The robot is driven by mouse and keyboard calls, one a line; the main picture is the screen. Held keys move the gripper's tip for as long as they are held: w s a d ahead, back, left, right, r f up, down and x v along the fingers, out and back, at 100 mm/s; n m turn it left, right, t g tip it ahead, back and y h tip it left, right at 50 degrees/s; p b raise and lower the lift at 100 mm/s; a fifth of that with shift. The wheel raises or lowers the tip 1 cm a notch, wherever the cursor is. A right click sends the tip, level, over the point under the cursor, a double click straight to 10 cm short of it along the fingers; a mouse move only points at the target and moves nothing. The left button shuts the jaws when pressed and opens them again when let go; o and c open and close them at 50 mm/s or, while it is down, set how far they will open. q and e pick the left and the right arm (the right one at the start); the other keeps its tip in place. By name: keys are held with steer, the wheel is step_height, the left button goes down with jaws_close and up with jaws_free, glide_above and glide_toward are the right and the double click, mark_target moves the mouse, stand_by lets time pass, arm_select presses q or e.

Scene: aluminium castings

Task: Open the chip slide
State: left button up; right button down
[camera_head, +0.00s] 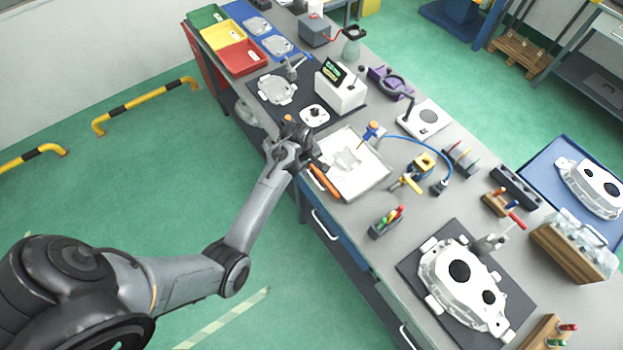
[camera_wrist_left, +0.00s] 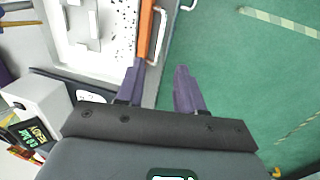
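I cannot single out the chip slide with certainty. A white tray (camera_head: 372,180) on the front edge of the bench holds a light casting; its speckled floor shows in the left wrist view (camera_wrist_left: 121,18). An orange bar (camera_head: 325,181) lies along the tray's near side; it also shows in the left wrist view (camera_wrist_left: 145,32). A pale wire handle (camera_wrist_left: 161,38) stands beside the bar at the bench edge. My left gripper (camera_head: 310,158) is open and empty; its purple fingers (camera_wrist_left: 158,88) point toward the handle, with green floor between them. My right gripper is out of view.
A white box with a display (camera_head: 342,95) stands behind the gripper. A blue-handled tool (camera_head: 371,132) stands at the tray's back corner. A casting on a dark mat (camera_head: 432,290) lies to the right.

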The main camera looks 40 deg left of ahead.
mark_target(315, 181)
arm_select(q)
steer(key=f, duration=0.3)
steer(key=w+f, duration=0.1)
steer(key=f, duration=0.6)
steer(key=shift+w+d, duration=0.2)
steer(key=shift+w, duration=0.2)
steer(key=shift+c, duration=0.3)
jaws_close()
stand_by(0.6)
